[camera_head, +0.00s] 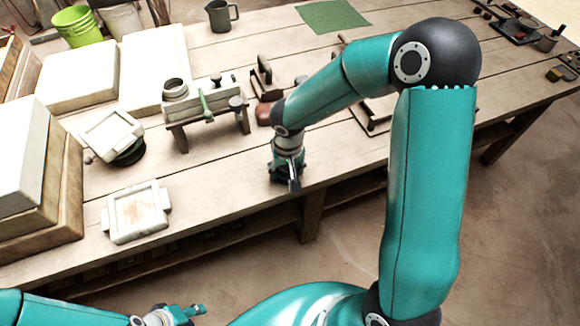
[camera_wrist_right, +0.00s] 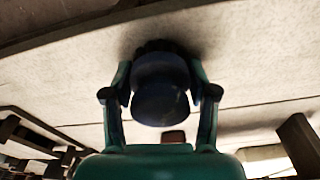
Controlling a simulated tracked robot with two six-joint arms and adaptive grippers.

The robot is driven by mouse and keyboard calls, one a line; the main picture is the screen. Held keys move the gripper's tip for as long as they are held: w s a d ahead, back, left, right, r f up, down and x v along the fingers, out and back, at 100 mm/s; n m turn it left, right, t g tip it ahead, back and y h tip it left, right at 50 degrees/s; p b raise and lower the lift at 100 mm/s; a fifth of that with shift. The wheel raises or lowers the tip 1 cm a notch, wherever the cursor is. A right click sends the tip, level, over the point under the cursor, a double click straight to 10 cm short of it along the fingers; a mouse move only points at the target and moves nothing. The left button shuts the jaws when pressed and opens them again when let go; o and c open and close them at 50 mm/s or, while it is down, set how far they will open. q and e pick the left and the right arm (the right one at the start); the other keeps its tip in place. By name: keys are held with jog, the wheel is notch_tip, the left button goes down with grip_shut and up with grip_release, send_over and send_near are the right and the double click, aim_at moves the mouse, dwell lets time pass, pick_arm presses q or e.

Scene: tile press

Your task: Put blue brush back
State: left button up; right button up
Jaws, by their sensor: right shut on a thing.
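The blue brush (camera_wrist_right: 160,92) shows in the right wrist view as a dark blue rounded body between the two fingers, its bristle end dark against the table. My right gripper (camera_wrist_right: 160,80) is shut on it. In the head view my right gripper (camera_head: 290,178) points down near the table's front edge, right of the press. The brush is mostly hidden by the gripper there; I cannot tell whether it touches the table. My left gripper (camera_head: 188,314) is at the bottom edge, away from the table and partly cut off; its jaw state is unclear.
A press (camera_head: 205,103) with a green lever stands left of my right gripper. White tile frames (camera_head: 151,230) and stacked slabs (camera_head: 22,160) fill the left. A green bucket (camera_head: 78,27), grey jug (camera_head: 221,16) and green mat (camera_head: 331,15) are at the back. My right arm hides part of the table.

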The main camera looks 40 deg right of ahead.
aim_at(288, 167)
jog(key=shift+f, duration=0.1)
jog(key=o, duration=1.1)
jog(key=shift+r, duration=0.3)
jog(key=r, duration=0.4)
jog(key=s+r+p, duration=0.1)
jog(key=r, duration=0.6)
jog(key=shift+s+a+r, duration=0.15)
jog(key=shift+a+r, duration=0.1)
jog(key=shift+r, duration=0.1)
